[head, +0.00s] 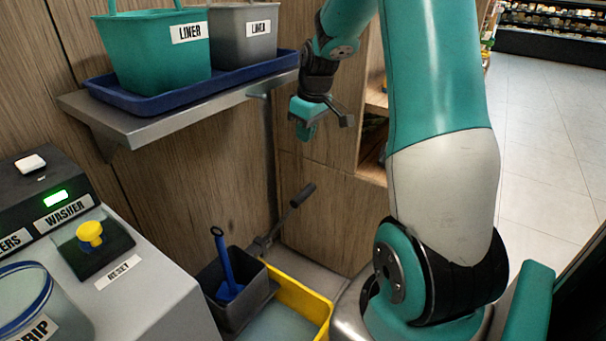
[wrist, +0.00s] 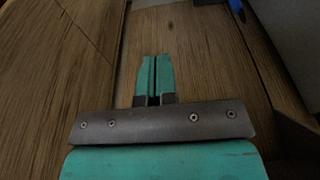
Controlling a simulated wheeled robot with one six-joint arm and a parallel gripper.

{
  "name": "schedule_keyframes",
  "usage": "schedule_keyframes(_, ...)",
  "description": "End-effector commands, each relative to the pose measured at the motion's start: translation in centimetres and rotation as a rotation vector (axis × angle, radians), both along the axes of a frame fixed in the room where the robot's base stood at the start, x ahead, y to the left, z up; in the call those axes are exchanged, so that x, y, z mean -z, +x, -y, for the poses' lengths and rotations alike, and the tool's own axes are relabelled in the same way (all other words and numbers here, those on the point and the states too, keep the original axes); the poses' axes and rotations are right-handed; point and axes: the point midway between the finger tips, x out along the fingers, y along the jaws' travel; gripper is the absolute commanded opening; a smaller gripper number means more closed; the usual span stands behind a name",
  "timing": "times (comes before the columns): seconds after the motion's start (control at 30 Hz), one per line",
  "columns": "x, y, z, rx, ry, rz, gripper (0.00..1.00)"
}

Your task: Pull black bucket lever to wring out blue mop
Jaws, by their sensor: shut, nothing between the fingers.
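The black lever (head: 291,211) slants up to the right from the back of the dark wringer box (head: 238,308), its grip end uppermost. The blue mop (head: 227,266) stands in that box, its handle upright and leaning slightly. The yellow bucket (head: 301,295) sits beside and under the box, with pale water in it. My gripper (head: 305,131) hangs above the lever, below the shelf's right end, and touches nothing. In the wrist view its teal fingers (wrist: 154,80) are shut together and empty. The lever cannot be made out in the wrist view.
A metal shelf (head: 150,124) holds a blue tray (head: 130,100) with a teal liner bucket (head: 155,60) and a grey liner bucket (head: 242,45). A grey washer console (head: 150,285) with a yellow knob (head: 90,233) stands left. Wooden panels back the lever; open floor lies right.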

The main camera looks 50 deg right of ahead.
Motion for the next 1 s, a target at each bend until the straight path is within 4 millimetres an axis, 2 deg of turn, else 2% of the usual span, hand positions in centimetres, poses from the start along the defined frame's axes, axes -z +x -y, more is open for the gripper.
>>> schedule_keyframes(0.13,0.6,0.1,-0.1,0.000,0.002,-0.001,0.00)
schedule_keyframes(0.27,2.3,0.4,-0.2,-0.002,0.003,-0.003,0.00)
schedule_keyframes(0.67,10.5,2.0,-0.4,-0.002,0.002,-0.003,0.00)
schedule_keyframes(0.8,12.0,0.6,-0.2,0.002,0.002,-0.002,0.00)
schedule_keyframes(1.0,13.1,-0.2,-0.1,0.000,0.001,-0.001,0.00)
